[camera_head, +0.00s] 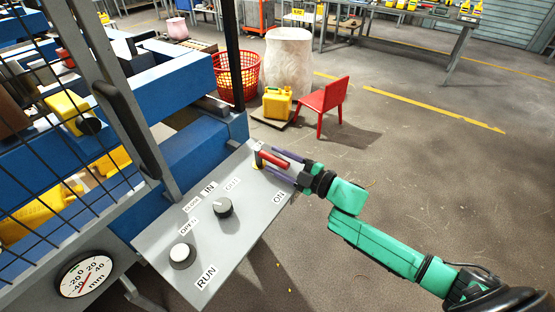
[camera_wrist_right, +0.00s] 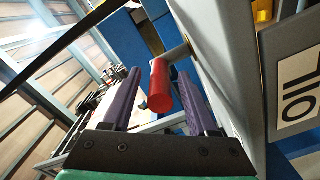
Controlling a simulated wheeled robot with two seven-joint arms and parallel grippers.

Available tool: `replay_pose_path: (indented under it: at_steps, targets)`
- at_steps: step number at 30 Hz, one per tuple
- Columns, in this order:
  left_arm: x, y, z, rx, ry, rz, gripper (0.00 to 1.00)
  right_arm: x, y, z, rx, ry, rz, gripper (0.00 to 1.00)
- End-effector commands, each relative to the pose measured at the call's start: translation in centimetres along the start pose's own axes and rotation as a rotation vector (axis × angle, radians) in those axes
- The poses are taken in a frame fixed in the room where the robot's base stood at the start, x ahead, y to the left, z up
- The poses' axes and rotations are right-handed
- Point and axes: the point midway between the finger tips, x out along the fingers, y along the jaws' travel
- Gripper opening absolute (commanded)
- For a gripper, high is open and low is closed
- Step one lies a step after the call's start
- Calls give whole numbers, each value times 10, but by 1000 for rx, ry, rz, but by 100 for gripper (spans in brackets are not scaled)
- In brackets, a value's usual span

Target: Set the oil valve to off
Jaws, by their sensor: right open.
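The oil valve has a red handle (camera_head: 274,160) at the far right corner of the grey control panel, near the ON label (camera_head: 279,197). My right gripper (camera_head: 277,162) is open around the red handle, with a purple finger on each side. In the right wrist view the red handle (camera_wrist_right: 160,88) shows between the two open fingers (camera_wrist_right: 159,74), apparently apart from both. An OIL label (camera_wrist_right: 299,91) is partly in view at the right there. My left gripper is not in view.
The grey panel (camera_head: 236,246) also carries a black knob (camera_head: 223,207) and a round button (camera_head: 182,255). A black post and mesh guard stand at the left. A yellow jerry can (camera_head: 277,103), a red basket (camera_head: 236,76) and a red chair (camera_head: 324,100) stand behind on the floor.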

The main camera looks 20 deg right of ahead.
Motion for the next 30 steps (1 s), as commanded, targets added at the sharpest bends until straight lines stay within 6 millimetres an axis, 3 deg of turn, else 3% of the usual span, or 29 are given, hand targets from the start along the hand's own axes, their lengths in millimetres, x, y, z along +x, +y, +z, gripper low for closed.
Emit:
replay_pose_path:
  at_steps: [6, 8, 11, 12, 30]
  targets:
    - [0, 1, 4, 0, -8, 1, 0, 1, -1, 0, 1, -1, -1, 59]
    - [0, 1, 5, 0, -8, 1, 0, 1, -1, 0, 1, -1, 0, 40]
    - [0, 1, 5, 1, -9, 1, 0, 1, -1, 0, 1, -1, 0, 2]
    - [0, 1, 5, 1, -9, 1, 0, 1, -1, 0, 1, -1, 0, 0]
    - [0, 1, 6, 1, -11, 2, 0, 0, -1, 0, 1, -1, -1, 0]
